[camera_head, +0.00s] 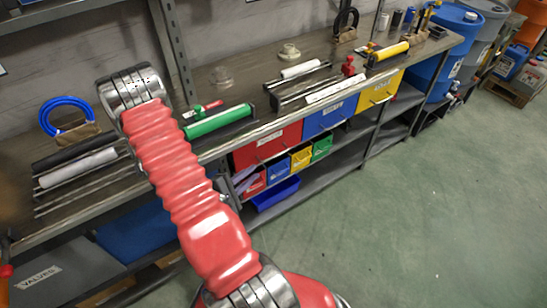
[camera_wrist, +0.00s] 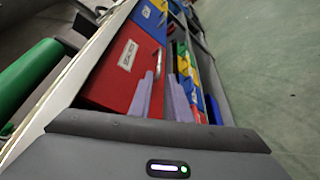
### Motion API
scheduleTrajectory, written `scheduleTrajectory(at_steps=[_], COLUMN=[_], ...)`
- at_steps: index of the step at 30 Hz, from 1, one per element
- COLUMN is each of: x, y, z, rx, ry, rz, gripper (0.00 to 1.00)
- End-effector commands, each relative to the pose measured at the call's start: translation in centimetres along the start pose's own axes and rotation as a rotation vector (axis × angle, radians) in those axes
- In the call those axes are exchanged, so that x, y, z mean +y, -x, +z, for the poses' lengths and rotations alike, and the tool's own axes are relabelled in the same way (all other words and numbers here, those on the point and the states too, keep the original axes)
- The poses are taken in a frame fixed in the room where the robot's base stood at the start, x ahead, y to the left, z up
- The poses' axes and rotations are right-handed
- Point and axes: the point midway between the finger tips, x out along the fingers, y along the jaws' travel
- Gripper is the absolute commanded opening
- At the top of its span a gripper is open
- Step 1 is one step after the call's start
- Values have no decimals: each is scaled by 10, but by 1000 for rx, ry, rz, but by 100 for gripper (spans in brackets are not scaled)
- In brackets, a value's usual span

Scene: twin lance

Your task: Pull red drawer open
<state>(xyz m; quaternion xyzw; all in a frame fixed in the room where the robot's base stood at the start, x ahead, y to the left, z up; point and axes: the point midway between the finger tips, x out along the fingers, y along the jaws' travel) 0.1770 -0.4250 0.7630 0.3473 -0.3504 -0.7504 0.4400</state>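The red drawer (camera_head: 268,143) sits under the bench top, left of the blue drawer, its front about level with the blue one. In the wrist view the red drawer (camera_wrist: 122,72) shows a white label and a metal bar handle (camera_wrist: 158,63) on its front. My gripper (camera_wrist: 161,97) has two pale lavender fingers with a clear gap between them, and nothing is held. The handle appears beyond the fingertips, roughly in line with the gap; I cannot tell any contact.
Right of the red drawer are a blue drawer (camera_head: 330,115) and a yellow drawer (camera_head: 380,92). Small coloured bins (camera_head: 278,168) stand on the shelf below. A green cylinder (camera_head: 218,121) lies on the bench above. The green floor (camera_head: 400,220) in front is clear.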

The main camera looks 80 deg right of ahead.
Motion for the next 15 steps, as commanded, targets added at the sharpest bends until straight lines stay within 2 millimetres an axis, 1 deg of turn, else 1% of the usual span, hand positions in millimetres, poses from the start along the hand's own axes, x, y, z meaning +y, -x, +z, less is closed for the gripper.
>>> scheduleTrajectory(at_steps=[5, 15], x=[0, -1], y=[-12, -48], z=[1, 1], rx=[-3, -3], ry=[-1, 0], rz=[-2, -2], gripper=[17, 17])
